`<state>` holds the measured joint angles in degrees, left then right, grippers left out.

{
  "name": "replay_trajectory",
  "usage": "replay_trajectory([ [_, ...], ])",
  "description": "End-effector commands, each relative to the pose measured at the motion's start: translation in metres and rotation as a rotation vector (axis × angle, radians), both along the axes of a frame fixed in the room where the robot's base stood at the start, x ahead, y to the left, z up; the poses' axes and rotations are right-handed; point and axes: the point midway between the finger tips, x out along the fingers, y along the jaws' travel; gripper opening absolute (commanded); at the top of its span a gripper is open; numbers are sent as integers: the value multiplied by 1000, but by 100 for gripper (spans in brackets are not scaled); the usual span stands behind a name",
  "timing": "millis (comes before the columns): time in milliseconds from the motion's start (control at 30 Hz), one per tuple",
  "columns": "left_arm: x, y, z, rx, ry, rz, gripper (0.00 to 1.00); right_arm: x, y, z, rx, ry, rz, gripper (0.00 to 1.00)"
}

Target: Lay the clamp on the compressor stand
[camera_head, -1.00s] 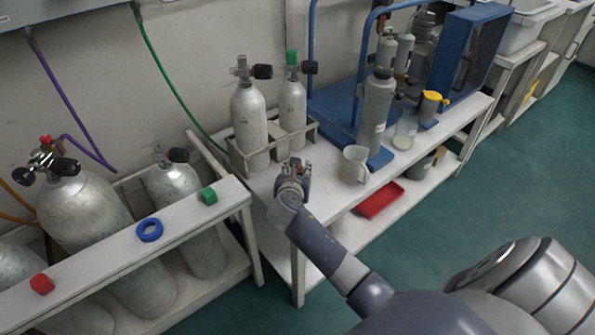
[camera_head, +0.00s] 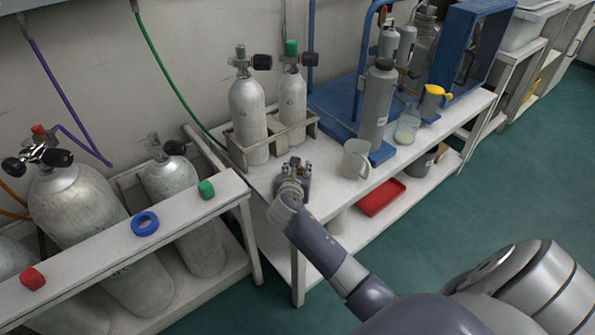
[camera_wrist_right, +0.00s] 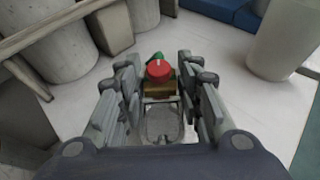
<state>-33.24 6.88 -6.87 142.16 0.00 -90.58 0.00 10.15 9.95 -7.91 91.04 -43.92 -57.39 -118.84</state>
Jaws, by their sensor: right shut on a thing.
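My right gripper (camera_head: 293,172) is over the near left end of the white compressor stand (camera_head: 335,192), in front of the rack with two small cylinders. In the right wrist view the gripper (camera_wrist_right: 158,76) is shut on the clamp (camera_wrist_right: 159,89). The clamp has a red knob, a brass-coloured body, a grey loop and a green part behind the knob. The white stand top lies beneath it; I cannot tell whether the clamp touches it. In the head view the fingers mostly hide the clamp. My left gripper is not in view.
A wooden rack (camera_head: 233,153) with two cylinders stands behind the gripper. A grey jug (camera_head: 356,160), a tall grey cylinder (camera_head: 375,110) and the blue compressor frame (camera_head: 335,110) are to the right. A lower bench (camera_head: 105,243) holds red, blue and green pieces at left.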

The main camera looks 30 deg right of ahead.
Motion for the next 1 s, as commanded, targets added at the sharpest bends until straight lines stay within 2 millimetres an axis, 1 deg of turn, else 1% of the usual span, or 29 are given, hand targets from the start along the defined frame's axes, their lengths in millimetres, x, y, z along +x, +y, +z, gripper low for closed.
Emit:
replay_trajectory([
  [33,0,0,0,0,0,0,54,1,0,2,-2,-4,1,0],
  [267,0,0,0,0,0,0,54,1,0,2,-2,-4,1,0],
  [800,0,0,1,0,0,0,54,1,0,-8,-2,-3,1,0],
  [833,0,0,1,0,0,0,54,1,0,-8,-3,-4,1,38],
  [867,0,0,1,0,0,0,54,1,0,-8,-3,-4,1,44],
  [900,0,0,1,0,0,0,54,1,0,-8,-2,-3,1,54],
  [933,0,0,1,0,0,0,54,1,0,-8,-2,-3,1,57],
  [1000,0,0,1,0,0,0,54,0,0,-8,-2,-3,1,57],
])
